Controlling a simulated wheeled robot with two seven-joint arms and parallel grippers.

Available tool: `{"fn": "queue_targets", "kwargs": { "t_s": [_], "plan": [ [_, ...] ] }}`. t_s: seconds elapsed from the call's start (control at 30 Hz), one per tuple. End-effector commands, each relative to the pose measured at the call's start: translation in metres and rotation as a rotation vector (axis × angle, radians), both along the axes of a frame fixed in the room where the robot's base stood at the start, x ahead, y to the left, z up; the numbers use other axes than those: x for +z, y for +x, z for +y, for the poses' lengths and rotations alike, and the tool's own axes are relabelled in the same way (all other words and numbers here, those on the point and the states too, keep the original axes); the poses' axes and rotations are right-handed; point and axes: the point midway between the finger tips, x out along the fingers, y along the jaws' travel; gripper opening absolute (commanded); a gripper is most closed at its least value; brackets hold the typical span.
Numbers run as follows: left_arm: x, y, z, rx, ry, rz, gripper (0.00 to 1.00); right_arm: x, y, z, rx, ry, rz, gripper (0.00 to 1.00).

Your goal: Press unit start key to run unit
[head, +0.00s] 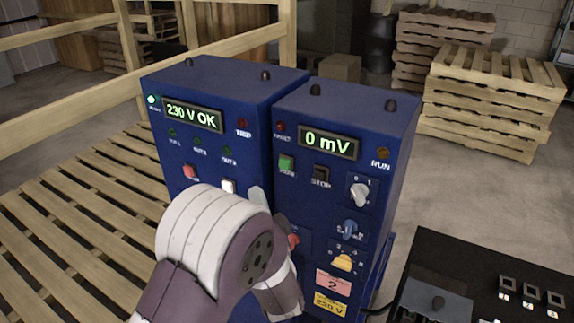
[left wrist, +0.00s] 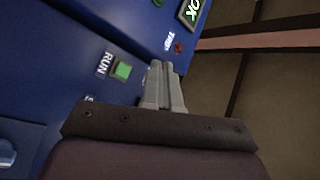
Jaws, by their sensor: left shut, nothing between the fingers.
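The right blue unit (head: 345,150) has a display (head: 329,142) reading "0 mV". Its green start key (head: 286,164) sits left of the black stop key (head: 321,174). In the left wrist view the green key (left wrist: 122,70) shows beside the label RUN. My left gripper (head: 257,196) is shut and empty, below and left of the green key in the head view. In the left wrist view its closed fingertips (left wrist: 162,68) appear right of the key, apart from it in the picture; contact is not visible. The RUN lamp (head: 383,153) looks dull amber-brown. My right gripper is not in view.
The left blue unit (head: 225,85) shows "230 V OK" and stands close beside the right one. My left arm hides parts of both lower fronts. Knobs (head: 359,191) line the right unit's right side. A black console (head: 480,280) is at lower right; pallets (head: 490,90) stand behind.

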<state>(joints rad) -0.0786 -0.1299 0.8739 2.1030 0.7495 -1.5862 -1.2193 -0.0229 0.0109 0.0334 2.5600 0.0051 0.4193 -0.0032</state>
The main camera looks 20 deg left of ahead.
Motion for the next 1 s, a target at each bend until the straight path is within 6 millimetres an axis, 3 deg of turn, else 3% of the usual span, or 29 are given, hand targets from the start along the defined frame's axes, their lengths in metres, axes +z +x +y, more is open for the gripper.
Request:
{"fn": "queue_targets", "kwargs": {
  "t_s": [0.6, 1.0],
  "plan": [
    [-0.001, 0.076, -0.006, -0.001, -0.001, 0.000, 0.00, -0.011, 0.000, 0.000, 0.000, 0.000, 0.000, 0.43],
    [0.000, 0.086, -0.007, -0.001, -0.002, -0.001, 0.00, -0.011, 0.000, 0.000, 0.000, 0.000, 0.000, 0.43]
  ]
}}
